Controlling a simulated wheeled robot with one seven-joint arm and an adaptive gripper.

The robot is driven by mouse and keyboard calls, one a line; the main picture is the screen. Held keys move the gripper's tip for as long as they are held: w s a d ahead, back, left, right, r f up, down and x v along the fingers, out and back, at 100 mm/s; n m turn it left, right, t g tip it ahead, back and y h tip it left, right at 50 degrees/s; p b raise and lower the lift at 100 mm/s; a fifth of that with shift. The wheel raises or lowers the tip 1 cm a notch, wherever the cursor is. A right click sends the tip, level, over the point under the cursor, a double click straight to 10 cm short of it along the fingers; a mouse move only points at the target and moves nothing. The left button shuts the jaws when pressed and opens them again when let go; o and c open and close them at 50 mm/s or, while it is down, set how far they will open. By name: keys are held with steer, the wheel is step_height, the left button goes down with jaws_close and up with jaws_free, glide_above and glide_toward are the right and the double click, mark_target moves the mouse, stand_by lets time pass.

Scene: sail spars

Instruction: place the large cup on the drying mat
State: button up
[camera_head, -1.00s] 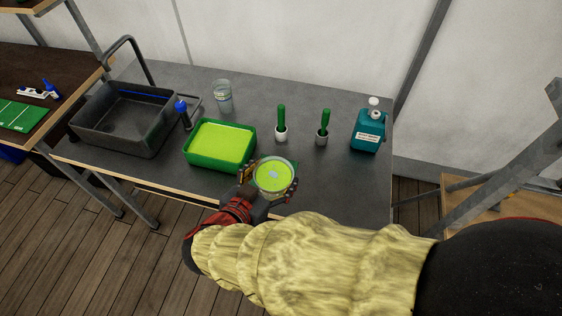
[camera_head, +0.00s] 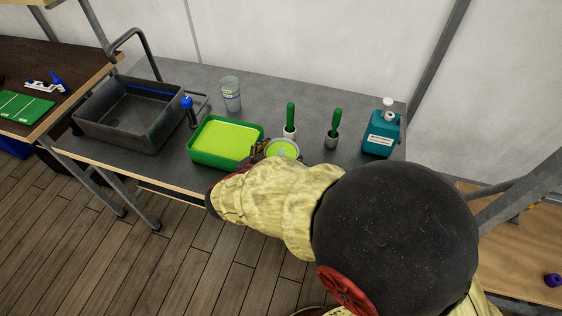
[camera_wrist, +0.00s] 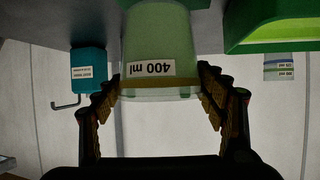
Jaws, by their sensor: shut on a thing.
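The large cup (camera_head: 284,149) is clear with a green inside, and its label reads 400 ml in the wrist view (camera_wrist: 160,45), where it appears upside down. My gripper (camera_head: 272,150) is shut on the cup, with a finger on each side of it in the wrist view (camera_wrist: 160,98). The cup is over the grey table, just right of the green tub; its base is hidden in the head view. A flat green mat with white lines (camera_head: 27,108) lies on the dark table at far left; it may be the drying mat.
The green tub (camera_head: 194,152) with lime contents is close left of the cup. A sink (camera_head: 100,125), blue-topped bottle (camera_head: 190,112) and clear cup (camera_head: 231,95) stand farther left. Two green-handled brushes (camera_head: 290,117) (camera_head: 334,128) and a teal bottle (camera_head: 381,135) stand right.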

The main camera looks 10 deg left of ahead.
steer(key=shift+w+f, duration=0.25)
steer(key=shift+f, duration=0.05)
step_height(320, 180, down, 3)
steer(key=shift+w+f+b, duration=0.1)
steer(key=shift+f+b, duration=0.05)
steer(key=shift+b, duration=0.95)
steer(key=o, duration=1.8)
steer(key=shift+f, duration=0.15)
